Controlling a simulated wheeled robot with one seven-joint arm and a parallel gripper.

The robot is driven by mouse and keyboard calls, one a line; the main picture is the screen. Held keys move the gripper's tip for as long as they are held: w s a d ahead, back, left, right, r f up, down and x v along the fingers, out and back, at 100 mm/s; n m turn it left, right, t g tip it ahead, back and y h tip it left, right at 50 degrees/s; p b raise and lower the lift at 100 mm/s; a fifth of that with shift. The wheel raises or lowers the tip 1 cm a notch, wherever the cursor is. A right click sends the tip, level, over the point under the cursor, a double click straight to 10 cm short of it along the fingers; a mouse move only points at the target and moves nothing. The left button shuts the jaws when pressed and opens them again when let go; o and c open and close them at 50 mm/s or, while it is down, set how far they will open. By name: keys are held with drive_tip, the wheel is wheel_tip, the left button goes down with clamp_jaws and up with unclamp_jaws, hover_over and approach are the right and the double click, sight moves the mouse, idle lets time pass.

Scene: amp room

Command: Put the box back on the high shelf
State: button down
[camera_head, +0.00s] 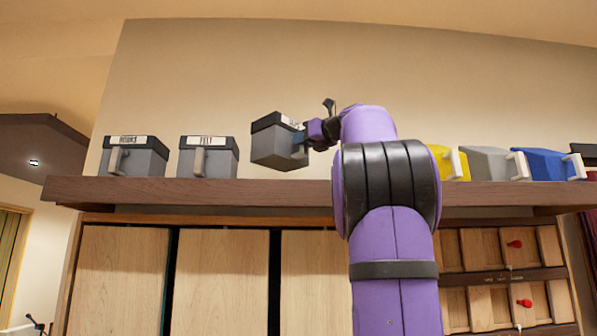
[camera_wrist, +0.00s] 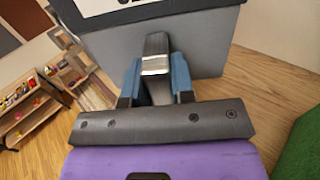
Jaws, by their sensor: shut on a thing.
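The held box (camera_head: 279,146) is grey with a black lid and a white label, tilted, in the head view. It appears just above the level of the high shelf (camera_head: 200,191). My gripper (camera_head: 304,136) is shut on its handle. In the wrist view my gripper (camera_wrist: 156,82) has its two blue fingers closed around the handle (camera_wrist: 156,55), and the box's grey face (camera_wrist: 205,52) fills the top. The bottom of the box and its gap to the shelf are hard to judge.
Two similar grey boxes stand left on the shelf, one at the far left (camera_head: 135,160) and one nearer (camera_head: 213,160). A yellow bin (camera_head: 455,165), a grey bin (camera_head: 489,163) and a blue bin (camera_head: 546,164) stand right. Wooden cabinet doors (camera_head: 220,275) are below.

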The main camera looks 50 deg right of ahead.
sight(303, 164)
drive_tip(key=shift+f, duration=3.6)
drive_tip(key=c, duration=1)
unclamp_jaws()
drive_tip(key=shift+f, duration=0.15)
drive_tip(key=shift+o, duration=0.2)
drive_tip(key=s, duration=1.2)
drive_tip(key=shift+a, duration=0.45)
drive_tip(key=shift+s, duration=0.1)
